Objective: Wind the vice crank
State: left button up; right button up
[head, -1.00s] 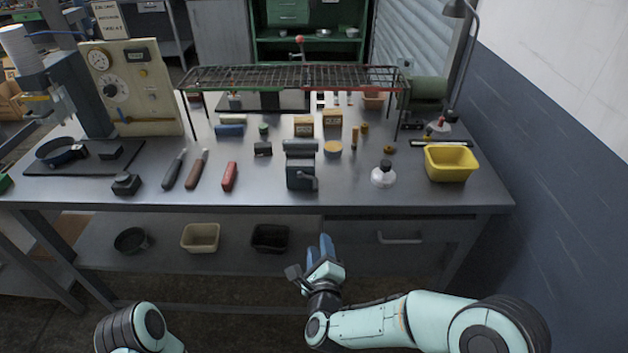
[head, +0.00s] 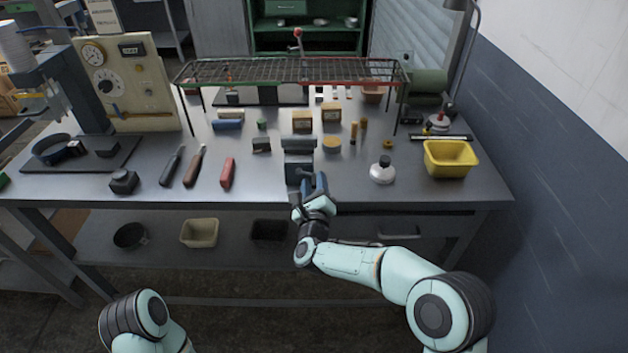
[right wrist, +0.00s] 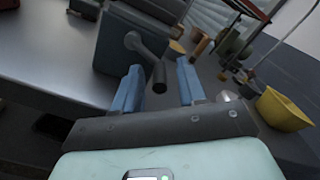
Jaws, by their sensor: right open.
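A dark grey vice (head: 299,158) stands at the front edge of the workbench, near its middle. In the right wrist view the vice body (right wrist: 128,45) is at upper left, and its crank (right wrist: 158,76) sticks out towards my gripper, with the handle end hanging between the two blue fingers. My right gripper (head: 312,184) is in front of the vice in the head view and hides most of the crank there. It also shows in the right wrist view (right wrist: 160,88), open, with gaps between the handle and the fingers. My left gripper is out of view; only part of my left arm shows.
The grey workbench (head: 262,193) carries a wire rack (head: 290,71) at the back. A shelf below holds bins.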

jog(key=shift+w, duration=0.45)
grip_shut()
jog(key=shift+r, duration=0.15)
jog(key=shift+r, duration=0.1)
